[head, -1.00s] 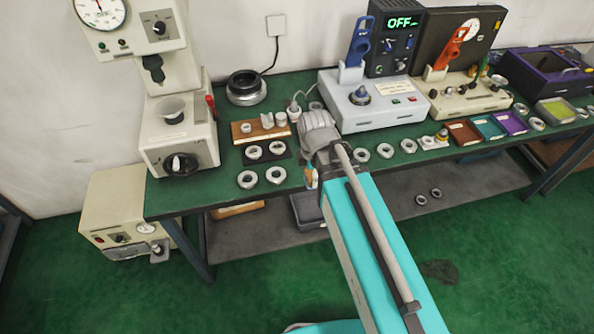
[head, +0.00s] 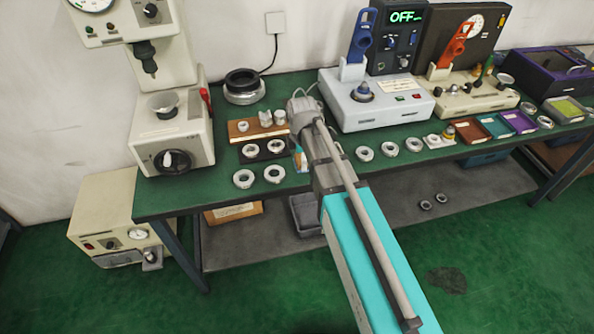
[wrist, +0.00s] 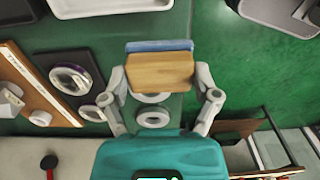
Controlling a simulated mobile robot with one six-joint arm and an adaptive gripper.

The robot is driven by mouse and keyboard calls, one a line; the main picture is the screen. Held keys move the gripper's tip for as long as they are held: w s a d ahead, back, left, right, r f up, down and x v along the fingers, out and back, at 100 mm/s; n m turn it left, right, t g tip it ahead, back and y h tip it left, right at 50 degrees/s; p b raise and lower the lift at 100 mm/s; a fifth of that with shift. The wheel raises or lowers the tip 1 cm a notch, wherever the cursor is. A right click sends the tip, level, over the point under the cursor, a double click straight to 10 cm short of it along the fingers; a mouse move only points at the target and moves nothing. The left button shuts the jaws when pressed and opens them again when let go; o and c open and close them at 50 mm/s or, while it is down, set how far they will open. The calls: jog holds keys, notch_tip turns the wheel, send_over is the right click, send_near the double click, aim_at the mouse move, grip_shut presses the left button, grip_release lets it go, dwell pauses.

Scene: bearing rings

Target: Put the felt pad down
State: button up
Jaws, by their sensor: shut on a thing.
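The felt pad (wrist: 160,72) is a wooden block with a blue layer along its far edge in the wrist view. My gripper (wrist: 161,80) is shut on it, one finger at each side. The pad is held above the green bench (wrist: 178,108), and how high is hard to tell. In the head view a small sliver of the pad (head: 299,158) shows left of my wrist, beside the dark mat; my arm hides most of the gripper there.
Rings (head: 243,179) lie on the bench near the dark mat (head: 265,154), with a wooden board of fittings (head: 256,130) behind. More rings (head: 389,149) lie to the right. A press (head: 173,130) stands left and a grey-white device (head: 376,104) right. Bare bench shows near the front-left edge.

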aim_at(300, 165)
jog(key=shift+w+f, duration=0.25)
jog(key=shift+w+a+f+b, duration=0.2)
jog(key=shift+w+f+b, duration=0.25)
jog(key=shift+f+b, duration=0.3)
jog(key=shift+s+f+b, duration=0.1)
jog(key=shift+f+b, duration=1.2)
jog(key=shift+b, duration=0.05)
jog(key=shift+f, duration=0.15)
jog(key=o, duration=0.8)
jog(key=shift+r, duration=0.25)
notch_tip(300, 165, up, 12)
jog(key=p, duration=1.2)
